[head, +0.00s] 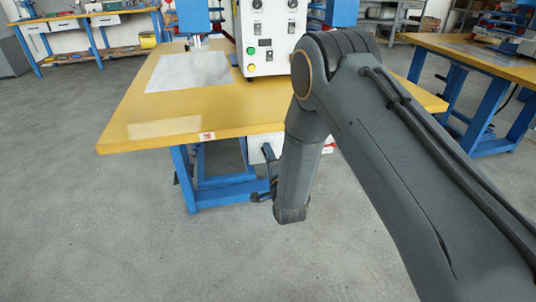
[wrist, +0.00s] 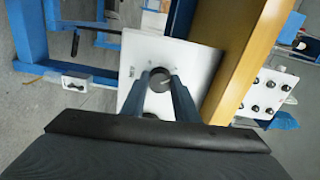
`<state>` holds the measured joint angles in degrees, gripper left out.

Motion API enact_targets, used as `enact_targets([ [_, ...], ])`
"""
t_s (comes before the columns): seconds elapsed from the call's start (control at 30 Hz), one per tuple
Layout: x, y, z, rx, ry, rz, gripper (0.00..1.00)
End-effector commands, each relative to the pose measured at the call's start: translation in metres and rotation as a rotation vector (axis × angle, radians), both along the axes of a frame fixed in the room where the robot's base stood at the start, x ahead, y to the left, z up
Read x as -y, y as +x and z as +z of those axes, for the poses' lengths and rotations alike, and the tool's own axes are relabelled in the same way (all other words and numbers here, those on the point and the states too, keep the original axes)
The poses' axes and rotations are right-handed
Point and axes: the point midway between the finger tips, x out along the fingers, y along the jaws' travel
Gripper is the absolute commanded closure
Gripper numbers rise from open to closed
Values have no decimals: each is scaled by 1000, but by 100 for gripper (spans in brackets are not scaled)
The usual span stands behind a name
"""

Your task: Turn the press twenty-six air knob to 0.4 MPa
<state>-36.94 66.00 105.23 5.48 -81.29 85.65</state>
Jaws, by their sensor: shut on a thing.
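The air knob (wrist: 160,82) is a dark round knob on a white panel (wrist: 140,50) in the wrist view. My gripper (wrist: 162,84) has its two fingers on either side of the knob and is shut on it. The scale marks and any pressure reading are too small to read. In the head view the white panel (head: 256,149) shows below the front edge of the yellow press table (head: 150,128). My arm hides the knob and most of my gripper there.
A white control box (head: 268,35) with buttons stands on the table, and a pale sheet (head: 188,72) lies beside it. Blue table legs (head: 190,180) frame the space below. Another yellow-topped bench (head: 480,62) stands at the right. The grey floor at the left is clear.

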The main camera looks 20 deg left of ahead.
Motion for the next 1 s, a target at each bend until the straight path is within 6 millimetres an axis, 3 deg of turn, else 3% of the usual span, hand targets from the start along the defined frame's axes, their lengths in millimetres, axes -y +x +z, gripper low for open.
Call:
enact_targets([
  [0.5,0,0,-1,-174,280,0,95],
  [1.0,1,-1,-1,-206,331,0,95],
])
